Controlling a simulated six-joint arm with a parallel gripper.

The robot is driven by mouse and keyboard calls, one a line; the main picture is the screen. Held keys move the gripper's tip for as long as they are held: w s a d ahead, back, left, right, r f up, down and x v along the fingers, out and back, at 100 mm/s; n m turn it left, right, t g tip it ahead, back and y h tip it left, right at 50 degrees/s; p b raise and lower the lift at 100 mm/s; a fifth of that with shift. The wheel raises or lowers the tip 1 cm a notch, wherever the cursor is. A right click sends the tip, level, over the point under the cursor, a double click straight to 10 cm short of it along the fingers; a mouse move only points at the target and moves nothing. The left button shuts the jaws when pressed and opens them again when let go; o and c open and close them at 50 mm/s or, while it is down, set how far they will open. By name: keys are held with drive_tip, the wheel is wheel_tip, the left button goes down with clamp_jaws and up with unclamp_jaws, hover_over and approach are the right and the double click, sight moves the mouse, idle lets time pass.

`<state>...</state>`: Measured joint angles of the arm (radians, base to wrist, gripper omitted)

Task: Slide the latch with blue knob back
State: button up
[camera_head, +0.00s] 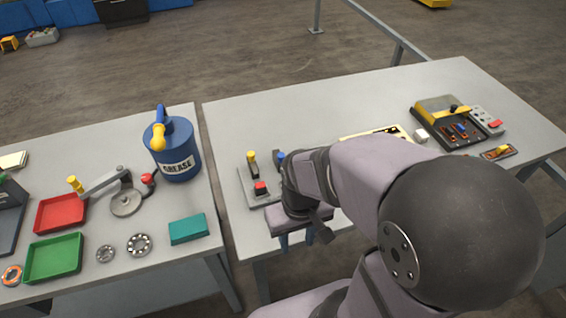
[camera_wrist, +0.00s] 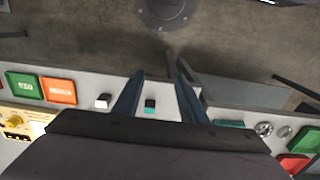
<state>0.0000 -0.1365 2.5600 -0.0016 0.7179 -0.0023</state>
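The blue knob (camera_head: 281,155) sits on top of a dark upright part on a grey base plate (camera_head: 246,187) in the head view. My arm covers the right part of this plate, so the latch's position is unclear. My gripper (camera_head: 297,241) is near the table's front edge, nearer the camera than the blue knob. In the wrist view its two fingers (camera_wrist: 160,78) are spread apart with nothing gripped. I cannot make out the blue knob there.
The right table (camera_head: 240,118) also holds a yellow-and-black box (camera_head: 446,112) and a white block (camera_head: 421,135). A blue grease can (camera_head: 178,160) stands on the left table, with a teal box (camera_head: 188,229) nearer. The wrist view shows a small black-and-teal thing (camera_wrist: 150,106) between the fingers.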

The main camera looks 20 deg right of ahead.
drive_tip(key=shift+f, duration=0.1)
idle(0.4)
